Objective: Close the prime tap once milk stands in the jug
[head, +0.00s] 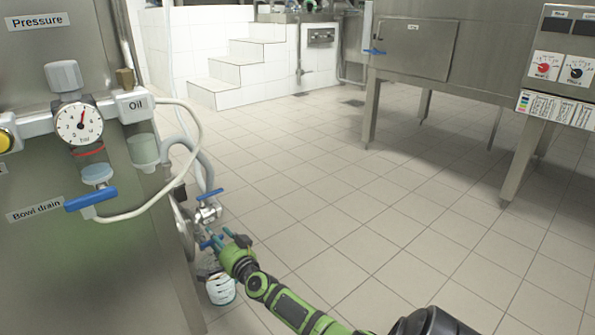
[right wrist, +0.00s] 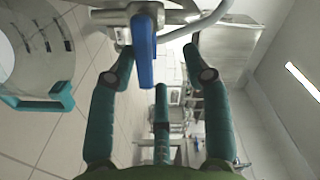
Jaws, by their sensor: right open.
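A blue-handled tap stands low on the right side of the steel machine; its handle (head: 211,242) is beside my right gripper (head: 226,238) in the head view. In the right wrist view a blue lever (right wrist: 143,52) lies between the teal fingertips of my open right gripper (right wrist: 158,60); I cannot tell whether they touch it. A jug (head: 221,290) with marks stands below the tap and also shows at the left of the right wrist view (right wrist: 38,45). Its lower part looks white in the head view, but I cannot be sure of the milk level. I see no prime label.
Another blue tap handle (head: 210,194) sits just above on the pipework. The machine (head: 90,255) carries a pressure gauge (head: 79,123), an oil cup (head: 144,150) and a blue bowl drain handle (head: 91,198). The tiled floor (head: 390,240) to the right is clear.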

